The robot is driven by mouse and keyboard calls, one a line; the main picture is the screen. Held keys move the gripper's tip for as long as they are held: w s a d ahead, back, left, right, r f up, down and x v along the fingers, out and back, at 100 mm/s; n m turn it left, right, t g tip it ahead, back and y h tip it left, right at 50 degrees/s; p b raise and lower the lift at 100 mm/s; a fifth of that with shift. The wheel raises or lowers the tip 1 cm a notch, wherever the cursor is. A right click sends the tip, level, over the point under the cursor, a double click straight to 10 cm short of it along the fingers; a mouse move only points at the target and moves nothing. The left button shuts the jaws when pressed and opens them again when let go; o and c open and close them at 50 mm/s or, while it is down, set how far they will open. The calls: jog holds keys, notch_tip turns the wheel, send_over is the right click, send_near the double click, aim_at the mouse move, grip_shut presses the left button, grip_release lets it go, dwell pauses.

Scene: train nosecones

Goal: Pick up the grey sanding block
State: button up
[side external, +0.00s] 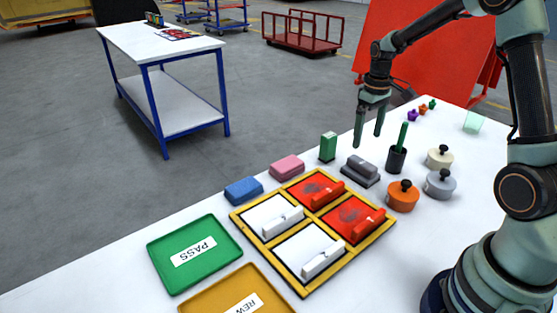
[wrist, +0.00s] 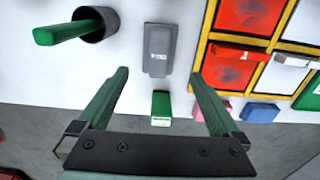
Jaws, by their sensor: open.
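The grey sanding block (side external: 360,170) lies on the white table, between the green upright block (side external: 328,147) and the black cup (side external: 396,160). In the wrist view the grey sanding block (wrist: 158,50) lies flat beyond my fingertips, a little left of the middle of the gap, with small pale lettering on it. My gripper (side external: 369,142) is open and empty, above the table near the grey block. In the wrist view my gripper (wrist: 160,75) has its two green fingers spread wide, with the green block (wrist: 161,108) showing between them.
The black cup holds a green stick (side external: 402,135). An orange pot (side external: 402,195) and other knobbed pots stand to the right. A yellow-framed tray (side external: 300,215) with white and red panels lies in front. Pink (side external: 286,167) and blue (side external: 243,190) blocks lie left.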

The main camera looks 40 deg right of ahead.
aim_at(363, 162)
notch_tip(363, 162, down, 11)
jog(key=shift+d, duration=0.1)
dwell(0.5)
jog(key=shift+c, duration=0.3)
jog(key=c, duration=1.3)
jog(key=shift+o, duration=0.2)
jog(key=shift+r, duration=0.1)
notch_tip(363, 162, up, 20)
